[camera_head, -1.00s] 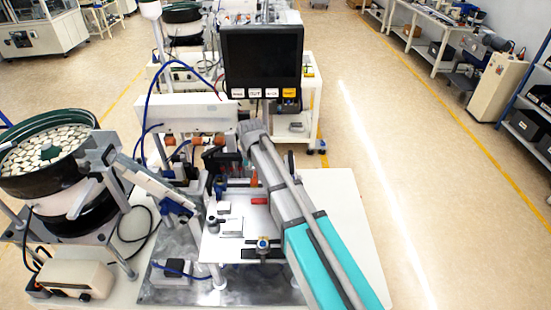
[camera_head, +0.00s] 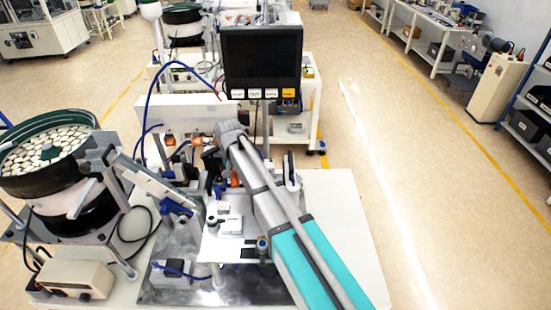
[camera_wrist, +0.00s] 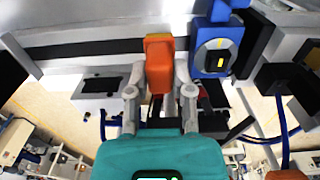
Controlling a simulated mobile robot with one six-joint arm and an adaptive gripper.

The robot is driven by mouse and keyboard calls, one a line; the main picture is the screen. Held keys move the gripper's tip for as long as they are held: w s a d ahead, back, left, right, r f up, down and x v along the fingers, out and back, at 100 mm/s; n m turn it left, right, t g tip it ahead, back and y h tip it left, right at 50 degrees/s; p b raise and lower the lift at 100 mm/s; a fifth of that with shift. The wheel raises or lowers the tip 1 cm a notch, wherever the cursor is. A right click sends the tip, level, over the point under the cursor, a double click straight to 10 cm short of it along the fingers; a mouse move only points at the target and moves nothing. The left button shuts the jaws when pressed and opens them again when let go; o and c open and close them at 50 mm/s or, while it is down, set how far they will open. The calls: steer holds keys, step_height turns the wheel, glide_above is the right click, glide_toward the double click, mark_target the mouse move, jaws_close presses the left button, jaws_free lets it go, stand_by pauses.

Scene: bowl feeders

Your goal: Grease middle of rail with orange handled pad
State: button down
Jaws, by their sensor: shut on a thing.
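The orange handled pad (camera_wrist: 159,60) is upright between the fingers of my gripper (camera_wrist: 160,82) in the wrist view. My gripper is shut on its orange handle. The pad's greasing face is not visible. A long pale grey bar with a dark lengthwise strip (camera_wrist: 95,47) crosses the top of the wrist view, and the orange handle overlaps its middle; this may be the rail. I cannot tell whether the pad touches it. In the head view, my arm hides most of the gripper and the area under it.
A blue and grey unit (camera_wrist: 212,55) stands close right of the pad. A bowl feeder (camera_head: 48,165) with pale parts is at the left. A dark-screened monitor (camera_head: 262,60) stands behind the arm. The white table (camera_head: 340,215) is clear at its right side.

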steer(key=shift+s, duration=0.1)
steer(key=shift+w+d, duration=0.15)
steer(key=shift+d, duration=2.05)
steer(key=shift+w+d, duration=0.15)
steer(key=shift+d, duration=2.1)
steer(key=shift+w+d, duration=0.15)
steer(key=shift+d, duration=2.05)
steer(key=shift+d+r+p, duration=0.25)
steer(key=shift+p, duration=0.05)
step_height(320, 180, up, 7)
steer(key=p, duration=0.7)
steer(key=shift+a+f, duration=0.1)
steer(key=shift+f, duration=0.05)
steer(key=shift+w+f+b, duration=0.1)
steer(key=shift+f+b, duration=2.8)
steer(key=shift+b, duration=0.2)
steer(key=shift+f+b, duration=1)
steer(key=shift+a+r, duration=0.1)
steer(key=shift+a, duration=1.55)
